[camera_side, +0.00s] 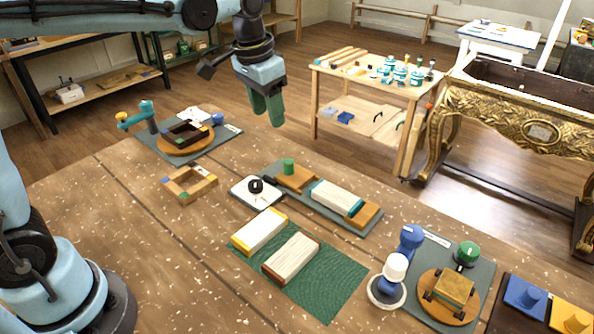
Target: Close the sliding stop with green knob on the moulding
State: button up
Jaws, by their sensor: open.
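The sliding stop (294,182) is a small wooden block with an upright green knob (288,166) on top. It sits at the left end of a long grey-green board (307,204). A pale ribbed moulding piece (337,197) with a teal end lies further right on that board, against a wooden end block (368,214). A gap shows between the stop and the pale piece. My gripper (266,109) has green fingers pointing down, open and empty. It hangs above the table, up and left of the green knob in the picture, touching nothing.
A white plate with a black knob (256,187) stands just left of the board. A green mat (318,283) with two ribbed blocks lies in front. A round turntable (449,297) with a second green knob is at right. A wooden frame (189,185) is at left.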

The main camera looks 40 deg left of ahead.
jog(key=g, duration=0.2)
send_over(289, 161)
jog(key=s, duration=0.1)
notch_tip(289, 161, down, 2)
jog(key=w+f, duration=0.1)
jog(key=shift+m, duration=0.4)
notch_tip(289, 161, down, 12)
jog(key=shift+f, duration=0.15)
grip_shut()
